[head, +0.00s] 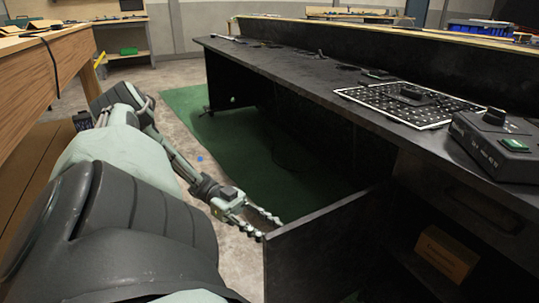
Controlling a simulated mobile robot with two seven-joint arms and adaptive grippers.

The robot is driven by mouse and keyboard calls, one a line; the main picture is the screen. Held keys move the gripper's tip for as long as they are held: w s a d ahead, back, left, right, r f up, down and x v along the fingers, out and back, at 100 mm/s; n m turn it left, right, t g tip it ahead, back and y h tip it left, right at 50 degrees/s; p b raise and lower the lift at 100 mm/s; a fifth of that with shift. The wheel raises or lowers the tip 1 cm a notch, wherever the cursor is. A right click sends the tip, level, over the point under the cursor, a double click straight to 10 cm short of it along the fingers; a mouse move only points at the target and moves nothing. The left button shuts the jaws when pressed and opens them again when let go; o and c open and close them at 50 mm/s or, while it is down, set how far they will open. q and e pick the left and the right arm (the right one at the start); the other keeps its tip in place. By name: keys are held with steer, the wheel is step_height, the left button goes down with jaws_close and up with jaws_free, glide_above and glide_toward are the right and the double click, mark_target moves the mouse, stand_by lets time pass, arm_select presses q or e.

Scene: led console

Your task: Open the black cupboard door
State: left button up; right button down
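The black cupboard door (325,249) stands swung outward from the black console, its top edge running from the console toward the lower left. Behind it, the cupboard's inside shows at the right, with a brown box (446,253) on a shelf. My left gripper (269,229) is at the door's free outer edge, near its top corner. Its two fingers are spread apart with a gap between them. I cannot tell whether a finger touches the door. The door's lower part is cut off by the picture edge. My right gripper is not in view.
The console top (300,72) carries a black control box (492,145) with a green button and a perforated panel (408,104). A drawer front (480,205) sits above the open compartment. A wooden bench (35,75) stands at the left. Green mat (215,125) and bare floor lie between.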

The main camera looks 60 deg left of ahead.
arm_select(q)
steer(key=shift+m+h, duration=0.3)
steer(key=shift+h, duration=0.1)
steer(key=r, duration=0.5)
steer(key=shift+w+d+r, duration=0.25)
steer(key=shift+w+r, duration=0.05)
steer(key=shift+f, duration=0.1)
